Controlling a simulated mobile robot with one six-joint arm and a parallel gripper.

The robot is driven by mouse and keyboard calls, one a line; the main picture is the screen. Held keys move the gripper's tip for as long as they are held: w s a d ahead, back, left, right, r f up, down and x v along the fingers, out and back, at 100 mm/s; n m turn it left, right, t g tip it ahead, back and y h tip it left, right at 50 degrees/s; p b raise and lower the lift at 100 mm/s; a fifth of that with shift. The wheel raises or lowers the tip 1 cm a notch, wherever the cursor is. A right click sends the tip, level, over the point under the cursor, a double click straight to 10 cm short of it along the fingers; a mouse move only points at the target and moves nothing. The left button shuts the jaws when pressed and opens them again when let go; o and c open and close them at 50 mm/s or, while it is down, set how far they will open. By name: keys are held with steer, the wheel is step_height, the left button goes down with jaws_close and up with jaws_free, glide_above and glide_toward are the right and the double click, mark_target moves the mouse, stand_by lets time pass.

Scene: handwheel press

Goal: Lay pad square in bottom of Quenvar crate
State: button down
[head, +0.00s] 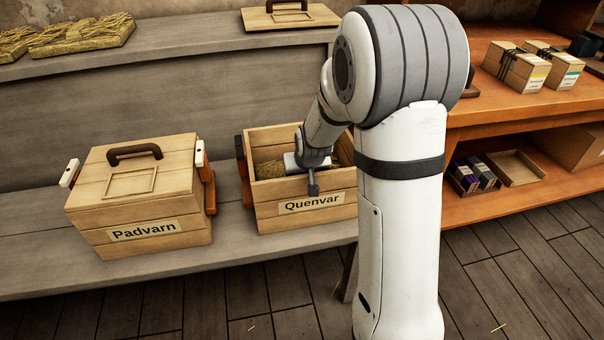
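The Quenvar crate (264,216) stands open on the lower bench, its name label facing me. A straw-coloured pad (270,170) shows inside it, left of my gripper. Most of the pad is hidden by the crate's front wall and my arm, so I cannot tell whether it lies flat, square or on the bottom. My gripper (313,187) is at the crate's opening, with a dark finger-like part in front of the front wall's upper edge. I cannot see whether its fingers hold the pad.
The closed Padvarn crate (88,216) stands to the left, with a gap between the crates. A lid (262,18) with a dark handle lies on the upper ledge. More straw pads (85,36) lie at the upper left. An orange shelf (470,110) with boxes stands right.

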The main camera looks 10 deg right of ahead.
steer(key=shift+r, duration=0.1)
steer(key=shift+s+f+b, duration=0.1)
steer(key=shift+f+b, duration=0.45)
steer(key=shift+f, duration=0.05)
steer(key=c, duration=0.9)
jaws_free()
steer(key=shift+s+f, duration=0.15)
steer(key=shift+f, duration=0.05)
steer(key=shift+r+p, duration=0.55)
steer(key=p+v, duration=0.1)
steer(key=v, duration=0.3)
steer(key=p+v, duration=0.1)
steer(key=v, duration=0.3)
steer(key=p+v, duration=0.2)
steer(key=v, duration=0.2)
steer(key=shift+w+r, duration=0.25)
